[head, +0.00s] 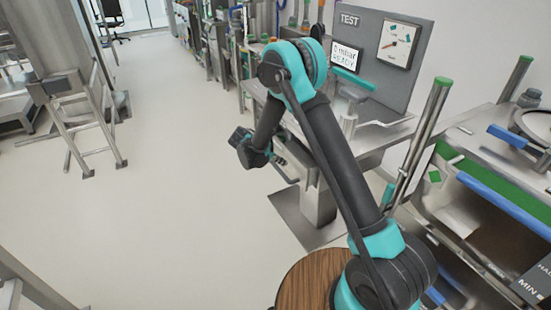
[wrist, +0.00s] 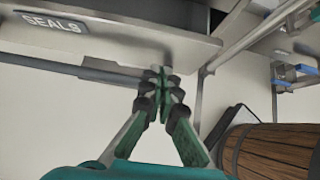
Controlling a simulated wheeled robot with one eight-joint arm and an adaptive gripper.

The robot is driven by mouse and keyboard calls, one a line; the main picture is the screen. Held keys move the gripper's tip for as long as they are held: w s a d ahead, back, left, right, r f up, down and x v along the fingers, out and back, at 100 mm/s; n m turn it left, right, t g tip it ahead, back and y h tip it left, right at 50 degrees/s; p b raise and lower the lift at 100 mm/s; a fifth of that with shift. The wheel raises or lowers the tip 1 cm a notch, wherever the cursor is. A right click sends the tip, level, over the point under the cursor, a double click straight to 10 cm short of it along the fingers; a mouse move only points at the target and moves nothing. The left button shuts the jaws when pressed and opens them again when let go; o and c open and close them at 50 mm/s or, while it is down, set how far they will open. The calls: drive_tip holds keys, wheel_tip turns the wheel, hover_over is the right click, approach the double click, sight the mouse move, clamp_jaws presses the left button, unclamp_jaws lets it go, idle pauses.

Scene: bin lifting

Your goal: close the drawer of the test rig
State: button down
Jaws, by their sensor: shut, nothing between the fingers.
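The test rig (head: 372,130) is a steel bench with a grey back panel marked TEST, right of centre in the head view. In the wrist view, its drawer front (wrist: 130,38) carries a SEALS label and has a grey bar handle (wrist: 75,68) along its lower edge. My gripper (wrist: 162,75) is shut and empty, its fingertips at the drawer front near the right end of the handle. I cannot tell whether they touch. In the head view my arm hides part of the drawer, and how far it stands out is unclear.
A gauge (head: 399,45) and a lit screen (head: 346,56) reading READY are on the rig's panel. Another bench (head: 490,130) with blue and green rails stands at the right. The pale floor (head: 190,150) left of my arm is clear; a steel frame (head: 90,125) stands beyond.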

sight(298, 159)
drive_tip(key=shift+w+d+f, duration=0.2)
drive_tip(key=shift+w+d, duration=0.45)
drive_tip(key=shift+d, duration=0.35)
drive_tip(key=shift+w+d+f, duration=0.15)
drive_tip(key=shift+w+d, duration=0.5)
drive_tip(key=shift+d, duration=0.3)
drive_tip(key=shift+w+d, duration=0.75)
drive_tip(key=shift+d, duration=0.35)
drive_tip(key=shift+s+a, duration=0.1)
drive_tip(key=shift+a, duration=0.05)
